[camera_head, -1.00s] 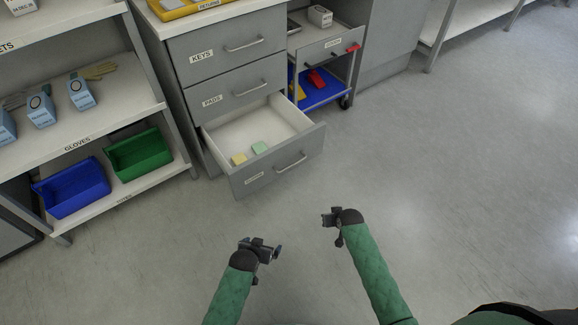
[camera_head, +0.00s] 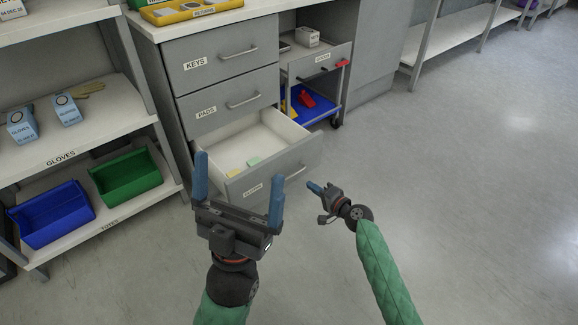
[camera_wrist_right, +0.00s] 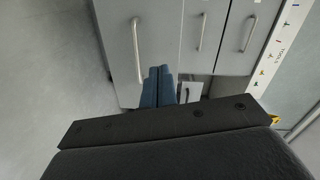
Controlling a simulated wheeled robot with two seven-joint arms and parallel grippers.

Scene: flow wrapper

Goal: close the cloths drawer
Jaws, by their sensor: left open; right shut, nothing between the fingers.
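The cloths drawer (camera_head: 282,172) is the bottom drawer of the grey cabinet, below the KEYS and PADS drawers. My right gripper (camera_head: 313,186) is shut and empty, near the drawer's right front corner; contact cannot be told. The right wrist view shows its closed fingers (camera_wrist_right: 158,86) before the drawer front (camera_wrist_right: 154,35) and its handle (camera_wrist_right: 138,50).
The KEYS drawer (camera_head: 220,53) and PADS drawer (camera_head: 229,105) are shut. A cart (camera_head: 318,62) stands in the bay to the right. At left, a shelf holds a blue tote (camera_head: 50,213) and a green tote (camera_head: 125,178). The floor at right is clear.

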